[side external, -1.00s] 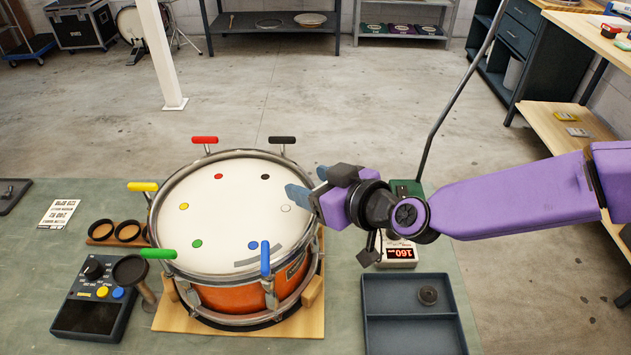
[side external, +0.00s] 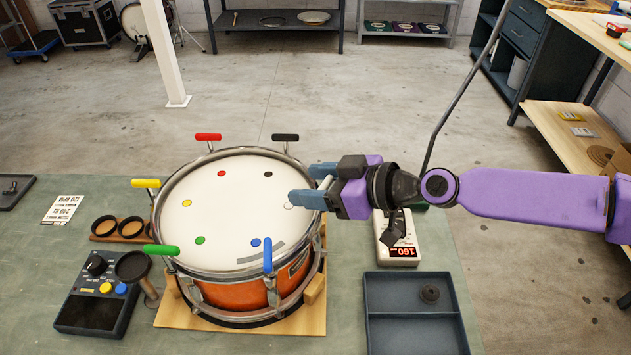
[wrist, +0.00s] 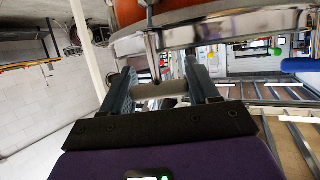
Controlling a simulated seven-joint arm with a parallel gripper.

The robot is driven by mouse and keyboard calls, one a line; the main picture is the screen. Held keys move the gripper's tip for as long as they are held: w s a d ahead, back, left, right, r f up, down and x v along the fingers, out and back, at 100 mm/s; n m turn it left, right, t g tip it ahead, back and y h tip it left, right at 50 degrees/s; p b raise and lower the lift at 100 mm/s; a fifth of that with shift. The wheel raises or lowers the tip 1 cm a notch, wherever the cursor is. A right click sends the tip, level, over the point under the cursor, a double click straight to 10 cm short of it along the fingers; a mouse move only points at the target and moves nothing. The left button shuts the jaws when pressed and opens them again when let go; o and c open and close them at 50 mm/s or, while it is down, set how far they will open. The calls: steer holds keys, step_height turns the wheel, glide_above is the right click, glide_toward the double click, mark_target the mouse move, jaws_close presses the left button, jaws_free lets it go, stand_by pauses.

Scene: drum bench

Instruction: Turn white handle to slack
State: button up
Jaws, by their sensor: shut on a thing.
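The drum (side external: 235,215) stands on a wooden base on the bench, with coloured handles around its rim. The white handle (side external: 326,183) is at the drum's right side and shows between my gripper's blue fingers. My gripper (side external: 312,184) reaches in from the right, fingers pointing left over the rim, and is shut on the white handle. In the wrist view the pale handle (wrist: 157,90) lies crosswise between the two fingers, with a metal rod meeting it from the drum's rim. A white spot on the drumhead (side external: 289,206) near the fingers is partly hidden.
The black handle (side external: 285,138) and blue handle (side external: 267,255) flank my gripper. Red (side external: 208,137), yellow (side external: 145,183) and green (side external: 161,250) handles are farther round. A meter reading 160 (side external: 398,240) and a dark tray (side external: 415,310) lie below my arm.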

mark_target(327, 185)
steer(key=shift+n+g, duration=0.3)
stand_by(0.5)
steer(key=o, duration=1)
steer(key=shift+c, duration=0.2)
steer(key=shift+v, duration=2.5)
step_height(327, 185, up, 7)
